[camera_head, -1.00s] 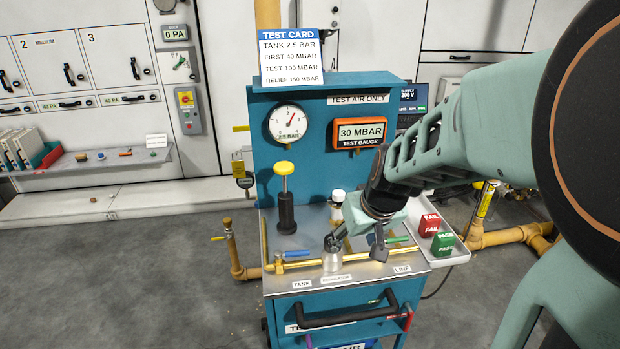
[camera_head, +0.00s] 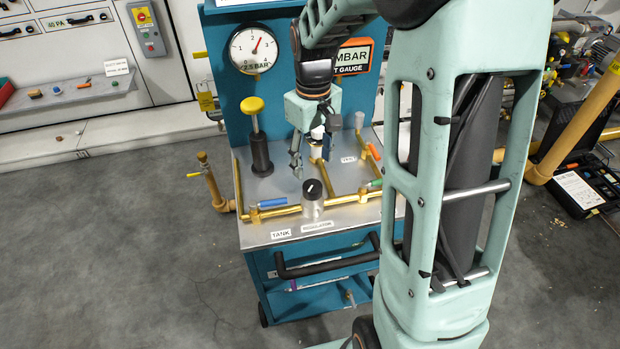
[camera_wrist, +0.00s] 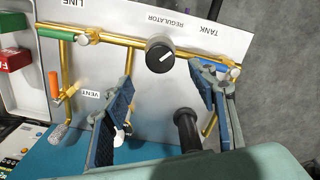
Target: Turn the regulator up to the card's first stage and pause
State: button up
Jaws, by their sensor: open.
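The regulator is a black round knob with a white pointer mark (camera_head: 312,190) on a silver body in the brass pipe. It also shows in the wrist view (camera_wrist: 160,54). My gripper (camera_head: 312,163) is open and empty, above and behind the knob and apart from it. In the wrist view my two fingers (camera_wrist: 165,88) stand spread, with the knob beyond their tips. The orange test gauge (camera_head: 354,57) is partly behind my arm; only "MBAR" shows and its number is hidden. The test card is out of view now; the earlier frame reads "FIRST 40 MBAR".
The round tank gauge (camera_head: 254,50) is on the teal panel. A yellow-topped hand pump (camera_head: 258,140) stands left of the knob. Blue (camera_head: 273,202), green and orange (camera_head: 374,151) valve handles sit around the pipes. A black cart handle (camera_head: 327,262) runs along the front.

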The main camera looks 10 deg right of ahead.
aim_at(313, 185)
notch_tip(313, 185, down, 9)
jog(key=shift+f, duration=0.1)
jog(key=shift+c, duration=0.3)
jog(key=c, duration=1.1)
jog(key=shift+m+b, duration=0.4)
jog(key=shift+m, duration=0.7)
jog(key=o, duration=1.2)
jog(key=shift+c, duration=0.2)
notch_tip(313, 185, up, 12)
